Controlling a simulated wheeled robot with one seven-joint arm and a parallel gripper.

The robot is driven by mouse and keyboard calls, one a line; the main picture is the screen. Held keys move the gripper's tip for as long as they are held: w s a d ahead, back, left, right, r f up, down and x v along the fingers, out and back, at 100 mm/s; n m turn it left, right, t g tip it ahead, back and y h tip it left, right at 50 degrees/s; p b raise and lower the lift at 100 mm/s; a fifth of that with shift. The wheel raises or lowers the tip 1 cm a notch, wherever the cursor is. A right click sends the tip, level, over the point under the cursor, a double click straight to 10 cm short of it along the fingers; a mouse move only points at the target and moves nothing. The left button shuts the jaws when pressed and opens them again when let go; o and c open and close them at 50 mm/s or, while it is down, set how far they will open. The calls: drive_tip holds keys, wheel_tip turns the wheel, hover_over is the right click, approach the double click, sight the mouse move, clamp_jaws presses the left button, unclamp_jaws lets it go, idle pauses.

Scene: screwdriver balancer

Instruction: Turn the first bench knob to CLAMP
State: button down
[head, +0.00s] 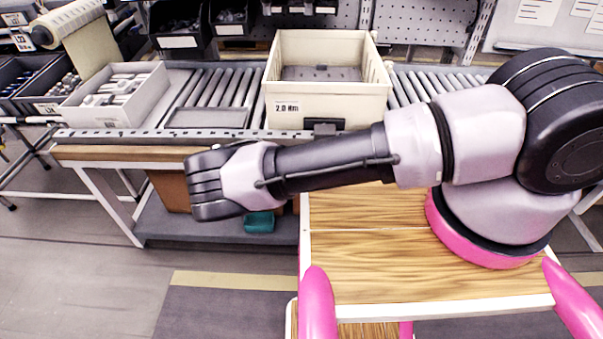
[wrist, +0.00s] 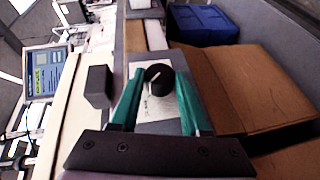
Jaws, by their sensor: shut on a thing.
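The bench knob (wrist: 159,75) is a black round dial with a white pointer line in the wrist view. The line slants towards the upper right of that picture. The knob sits on a pale label plate (wrist: 150,108); its print is too small to read, so I cannot tell which mark the pointer meets. My gripper (wrist: 160,85), with green fingers, is shut on the knob, one finger on each side. In the head view my arm reaches left in front of the bench; the knob and the fingers are hidden there.
A dark block (wrist: 98,86) stands just left of my fingers in the wrist view. A brown box (wrist: 245,85) and a blue bin (wrist: 203,24) are to the right. In the head view, a cream tote (head: 325,108) marked 2.0 Nm and a white parts tray (head: 112,107) are on the roller bench.

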drive_tip(key=shift+d+f+h, duration=0.1)
drive_tip(key=shift+d+h, duration=0.05)
drive_tip(key=shift+h, duration=0.15)
drive_tip(key=shift+c, duration=2)
unclamp_jaws()
drive_tip(key=v, duration=1.1)
drive_tip(key=shift+w, duration=0.1)
